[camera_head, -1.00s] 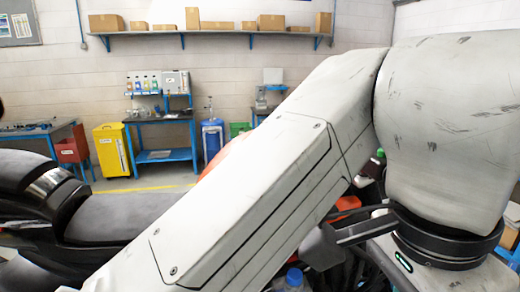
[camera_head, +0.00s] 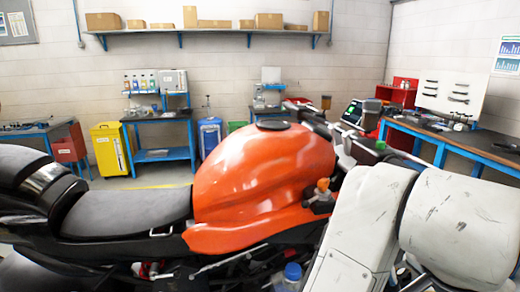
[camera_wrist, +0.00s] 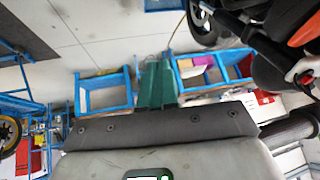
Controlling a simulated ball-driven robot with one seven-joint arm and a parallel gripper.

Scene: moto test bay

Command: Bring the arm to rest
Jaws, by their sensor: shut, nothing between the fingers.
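My arm (camera_head: 355,225) is folded at the lower right of the head view, its pale, scuffed links in front of the front end of the orange motorcycle (camera_head: 260,170). Part of the arm (camera_wrist: 160,160), with a dark band and a small green light, fills the bottom of the wrist view. No object is seen held by the arm.
The motorcycle's dark seat (camera_head: 125,212) is at left. A blue-capped bottle (camera_head: 292,275) is at the bottom, close to the arm. A blue workbench (camera_head: 455,140) stands at right, a yellow bin (camera_head: 110,150) at the back left. The wrist view shows blue-framed stands (camera_wrist: 105,92).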

